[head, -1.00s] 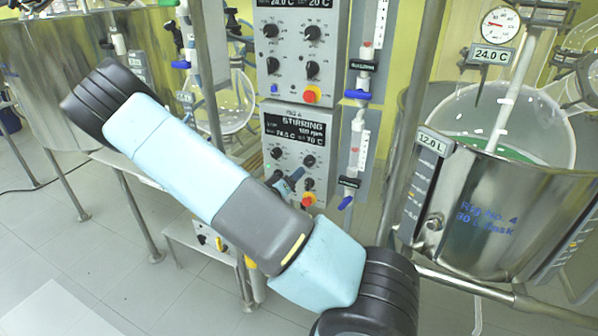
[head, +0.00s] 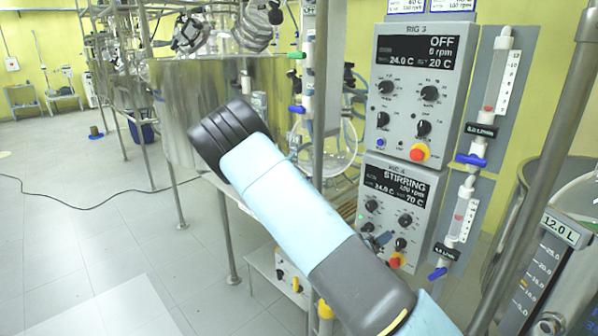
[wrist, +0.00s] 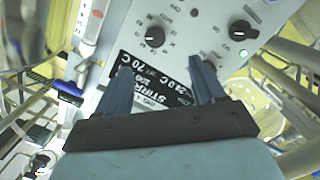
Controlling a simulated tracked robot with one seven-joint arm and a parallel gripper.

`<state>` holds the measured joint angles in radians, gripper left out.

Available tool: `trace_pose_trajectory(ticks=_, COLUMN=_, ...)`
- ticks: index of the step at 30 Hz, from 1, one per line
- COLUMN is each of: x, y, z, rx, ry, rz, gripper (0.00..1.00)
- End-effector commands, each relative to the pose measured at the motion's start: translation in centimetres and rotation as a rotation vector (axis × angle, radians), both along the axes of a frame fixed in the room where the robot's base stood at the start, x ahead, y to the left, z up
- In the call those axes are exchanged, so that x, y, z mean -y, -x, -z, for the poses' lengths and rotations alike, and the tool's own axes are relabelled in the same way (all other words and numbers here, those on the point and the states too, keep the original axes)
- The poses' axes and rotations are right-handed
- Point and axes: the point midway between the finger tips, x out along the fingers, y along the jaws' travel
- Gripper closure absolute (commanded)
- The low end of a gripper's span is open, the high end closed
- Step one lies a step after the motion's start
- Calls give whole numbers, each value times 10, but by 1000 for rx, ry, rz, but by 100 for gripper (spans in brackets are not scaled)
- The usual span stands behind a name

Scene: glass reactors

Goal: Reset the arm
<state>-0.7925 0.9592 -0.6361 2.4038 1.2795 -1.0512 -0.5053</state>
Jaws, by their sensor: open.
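My arm (head: 290,200) crosses the middle of the head view, running from upper left to lower right in front of the control panels. My gripper (wrist: 162,68) shows in the wrist view with two blue-grey fingers apart and nothing between them. It faces the lower control panel (wrist: 185,30), whose STIRRING display lies behind the fingers and appears upside down. In the head view this panel (head: 395,205) reads STIRRING, 24.0 C and 70 C. I cannot tell whether the fingers touch it.
The upper panel (head: 425,95), labelled RIG 3, reads OFF and 0 rpm. Flow meters with blue valves (head: 472,160) hang to its right. A steel vessel (head: 205,105) stands left behind my arm, and another (head: 550,290) at right.

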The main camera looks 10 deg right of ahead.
Motion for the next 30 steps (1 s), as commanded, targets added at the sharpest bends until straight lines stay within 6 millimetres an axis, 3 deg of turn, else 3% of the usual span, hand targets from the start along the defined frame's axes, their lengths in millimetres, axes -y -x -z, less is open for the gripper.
trace_pose_trajectory(ticks=8, x=-11, y=-10, z=6, rx=-33, ry=-275, rz=-17, gripper=31)
trace_pose_trajectory(ticks=16, x=-35, y=-19, z=-1, rx=-72, ry=-566, rz=-64, gripper=31)
trace_pose_trajectory(ticks=23, x=-60, y=-22, z=-22, rx=-105, ry=-784, rz=-124, gripper=31)
trace_pose_trajectory(ticks=30, x=-86, y=-18, z=-56, rx=-144, ry=-974, rz=-201, gripper=31)
